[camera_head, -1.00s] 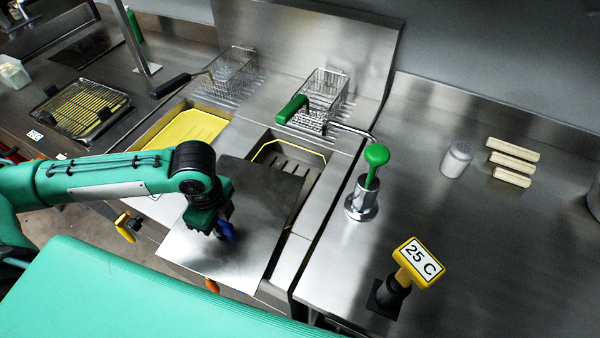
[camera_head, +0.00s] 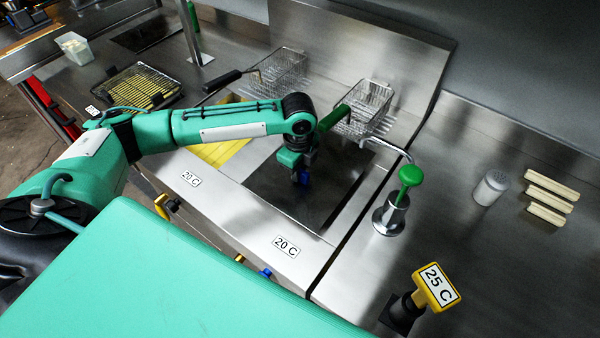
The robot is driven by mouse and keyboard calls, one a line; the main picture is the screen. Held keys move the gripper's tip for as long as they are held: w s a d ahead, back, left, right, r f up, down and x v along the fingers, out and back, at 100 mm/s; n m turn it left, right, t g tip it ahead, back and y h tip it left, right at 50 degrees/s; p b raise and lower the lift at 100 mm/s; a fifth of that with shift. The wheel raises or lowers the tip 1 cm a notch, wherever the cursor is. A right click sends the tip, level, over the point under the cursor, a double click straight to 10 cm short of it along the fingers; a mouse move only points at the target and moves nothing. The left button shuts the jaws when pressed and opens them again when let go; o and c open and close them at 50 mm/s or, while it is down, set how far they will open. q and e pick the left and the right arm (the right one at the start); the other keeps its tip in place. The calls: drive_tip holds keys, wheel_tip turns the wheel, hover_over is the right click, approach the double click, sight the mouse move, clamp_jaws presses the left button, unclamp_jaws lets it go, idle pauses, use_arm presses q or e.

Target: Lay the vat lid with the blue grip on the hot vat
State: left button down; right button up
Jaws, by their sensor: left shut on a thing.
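My left gripper (camera_head: 300,174) is shut on the blue grip (camera_head: 303,180) of a flat metal vat lid (camera_head: 322,200). The lid looks dark and level and lies over the right vat's opening, which it hides. I cannot tell whether it rests on the rim or hangs just above it. The left vat (camera_head: 222,152), with yellow inside, is open and partly hidden by my left arm. The front labels below the left vat (camera_head: 191,179) and the right vat (camera_head: 286,247) both read 20 C. My right gripper is not in view.
Two wire baskets (camera_head: 283,68) (camera_head: 368,108) stand behind the vats, one with a green handle (camera_head: 334,118). A rack (camera_head: 140,88) lies at left.

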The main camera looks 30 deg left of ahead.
use_arm(q)
drive_tip(key=shift+w, duration=0.35)
drive_tip(key=shift+f, duration=0.1)
wheel_tip(320, 180, down, 3)
drive_tip(key=shift+s+p, duration=0.1)
drive_tip(key=shift+p, duration=0.65)
drive_tip(key=shift+f, duration=0.15)
drive_tip(key=c, duration=1.4)
unclamp_jaws()
drive_tip(key=shift+f, duration=0.1)
drive_tip(key=shift+o, duration=0.2)
